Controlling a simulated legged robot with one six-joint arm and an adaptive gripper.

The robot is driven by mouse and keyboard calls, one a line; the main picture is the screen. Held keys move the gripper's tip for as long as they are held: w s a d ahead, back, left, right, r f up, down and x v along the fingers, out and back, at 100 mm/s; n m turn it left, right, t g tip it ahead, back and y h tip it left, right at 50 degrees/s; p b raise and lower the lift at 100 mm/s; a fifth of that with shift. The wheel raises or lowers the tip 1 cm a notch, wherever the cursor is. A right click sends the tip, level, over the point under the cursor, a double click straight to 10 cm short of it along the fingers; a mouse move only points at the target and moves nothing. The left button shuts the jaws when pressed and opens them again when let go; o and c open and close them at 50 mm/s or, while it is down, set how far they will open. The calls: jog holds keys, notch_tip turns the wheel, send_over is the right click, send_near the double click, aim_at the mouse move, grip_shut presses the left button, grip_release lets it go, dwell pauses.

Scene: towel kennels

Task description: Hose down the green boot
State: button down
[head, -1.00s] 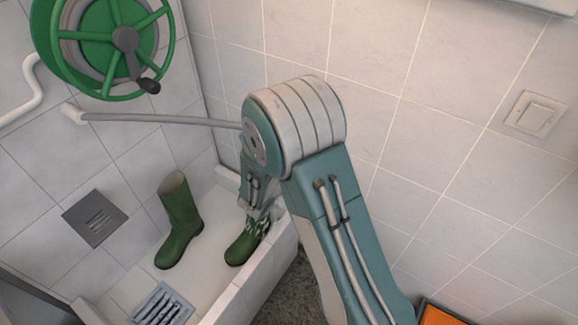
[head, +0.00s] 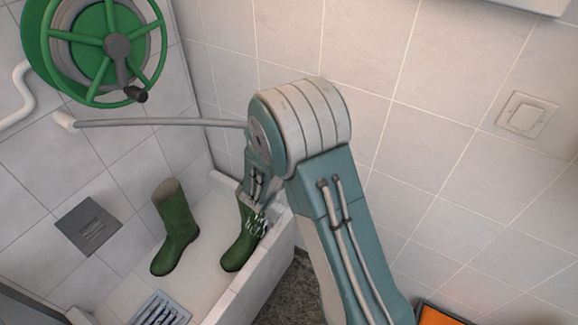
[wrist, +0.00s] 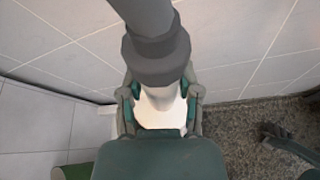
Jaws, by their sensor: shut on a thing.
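Two green boots stand on the pale tray floor in the head view. The left boot (head: 175,228) is upright and fully visible. The right boot (head: 240,248) is partly hidden behind my arm, with white streaks like water spray over its shaft. In the wrist view my gripper (wrist: 162,112) is shut on a grey hose nozzle (wrist: 157,50) with a dark collar. A bright white patch shows between the fingers. The grey hose (head: 160,123) runs from the wall to behind my arm. In the head view my gripper is just above the right boot, its fingers mostly hidden.
A green hose reel (head: 95,48) hangs on the left wall above a square grey plate (head: 88,226). A drain grate (head: 160,310) lies at the tray's front. A low white ledge (head: 262,268) edges the tray. An orange object (head: 445,314) is at bottom right.

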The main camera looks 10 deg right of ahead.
jog(key=shift+r, duration=2.65)
jog(key=shift+s+a, duration=1.05)
jog(key=shift+a, duration=0.05)
jog(key=shift+a, duration=0.1)
